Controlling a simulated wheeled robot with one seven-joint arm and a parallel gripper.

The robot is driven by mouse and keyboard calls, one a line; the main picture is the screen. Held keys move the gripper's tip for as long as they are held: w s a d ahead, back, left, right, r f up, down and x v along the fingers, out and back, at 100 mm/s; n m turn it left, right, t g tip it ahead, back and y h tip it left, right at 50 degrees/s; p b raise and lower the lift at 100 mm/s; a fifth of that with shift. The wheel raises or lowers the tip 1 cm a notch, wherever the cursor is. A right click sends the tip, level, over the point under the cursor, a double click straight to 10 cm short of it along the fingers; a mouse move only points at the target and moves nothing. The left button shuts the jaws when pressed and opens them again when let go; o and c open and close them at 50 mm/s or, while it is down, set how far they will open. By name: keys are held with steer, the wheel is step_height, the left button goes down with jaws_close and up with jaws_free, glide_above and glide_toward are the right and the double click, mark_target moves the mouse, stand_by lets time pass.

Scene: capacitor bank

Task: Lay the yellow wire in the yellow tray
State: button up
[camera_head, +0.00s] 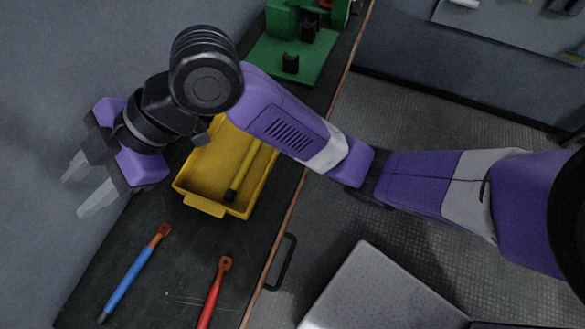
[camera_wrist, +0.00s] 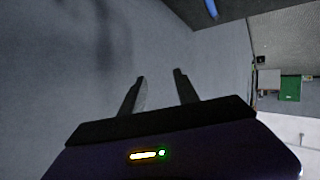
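The yellow tray (camera_head: 203,206) sits on the dark bench in the head view. My arm passes above it and hides its far right part. A yellow rod-like piece with a black end, which looks like the yellow wire (camera_head: 244,172), lies inside the tray along its right side. Its far end is hidden behind my arm. My gripper (camera_head: 82,182) is left of the tray, above the bench's left side near the grey wall. In the wrist view my gripper's fingers (camera_wrist: 160,78) are apart, with nothing between them.
A blue wire (camera_head: 128,282) and a red wire (camera_head: 213,291) with orange ends lie on the bench in front of the tray. A green fixture (camera_head: 297,60) with black blocks stands behind it. The bench's right edge has a handle (camera_head: 281,263).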

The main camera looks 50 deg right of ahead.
steer(key=s+d+f+m+t+h, duration=0.2)
steer(key=s+d+f+m+t, duration=0.1)
steer(key=m, duration=0.3)
steer(key=s+d+f+m+t+h, duration=0.3)
steer(key=s+d+f+m, duration=0.1)
steer(key=d+f+m, duration=0.1)
steer(key=s+d+f+m+t+h, duration=0.2)
steer(key=s+d+f+m+t, duration=0.1)
steer(key=m, duration=0.4)
steer(key=shift+s+d+f+t+h, duration=0.2)
steer(key=shift+s+f+t, duration=0.1)
steer(key=shift+s, duration=0.15)
steer(key=shift+s+d+f+t+h, duration=0.2)
steer(key=shift+s+f, duration=0.05)
steer(key=shift+s, duration=0.15)
steer(key=s+d+h, duration=0.1)
steer(key=s+d, duration=0.4)
steer(key=s, duration=0.4)
steer(key=s+d+n+h, duration=0.1)
steer(key=s+d, duration=0.5)
steer(key=s, duration=0.3)
steer(key=shift+s+n+g+h, duration=0.2)
steer(key=shift+n+g+h, duration=0.1)
steer(key=shift+h, duration=0.1)
steer(key=shift+d, duration=0.1)
